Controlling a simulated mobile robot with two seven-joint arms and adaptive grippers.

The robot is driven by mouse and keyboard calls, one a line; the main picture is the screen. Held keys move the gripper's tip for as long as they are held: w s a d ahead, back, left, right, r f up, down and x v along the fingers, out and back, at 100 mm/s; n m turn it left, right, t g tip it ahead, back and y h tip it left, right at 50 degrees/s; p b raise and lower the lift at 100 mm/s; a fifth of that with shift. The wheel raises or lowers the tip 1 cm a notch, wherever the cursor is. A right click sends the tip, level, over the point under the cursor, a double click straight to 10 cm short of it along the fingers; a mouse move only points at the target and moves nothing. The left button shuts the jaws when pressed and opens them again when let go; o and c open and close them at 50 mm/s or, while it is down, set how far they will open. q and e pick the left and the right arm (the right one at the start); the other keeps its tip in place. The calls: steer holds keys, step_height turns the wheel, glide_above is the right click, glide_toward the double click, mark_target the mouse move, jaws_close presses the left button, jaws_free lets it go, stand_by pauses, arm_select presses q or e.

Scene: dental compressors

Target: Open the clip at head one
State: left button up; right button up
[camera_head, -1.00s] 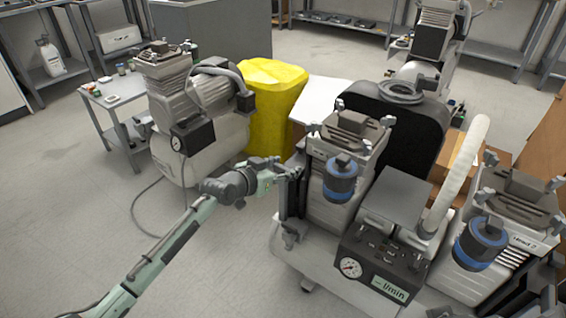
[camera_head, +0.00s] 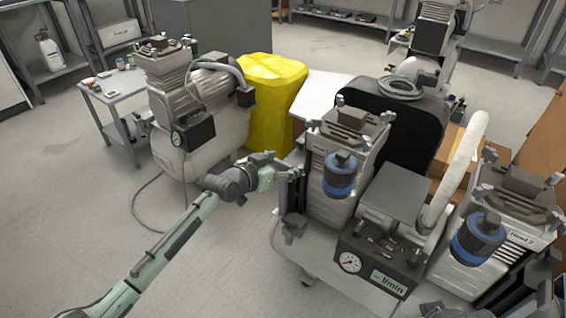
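Head one (camera_head: 366,138) is the grey finned compressor head on the left of the cart, with a blue-banded filter (camera_head: 340,176) on its front. Small grey clips show at its top corners, one at the front left (camera_head: 312,126) and one at the right (camera_head: 388,118). My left gripper (camera_head: 296,173) is at the left side of head one, below the front-left clip. Its fingers merge with dark parts there, so I cannot tell their opening or any contact. Dark parts at the lower right edge look like my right arm; its fingers are not clear.
A second head (camera_head: 505,215) with a blue-banded filter and a white hose (camera_head: 458,172) are further right.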

arm_select(q)
steer(key=v, duration=1.2)
steer(key=shift+f, duration=0.1)
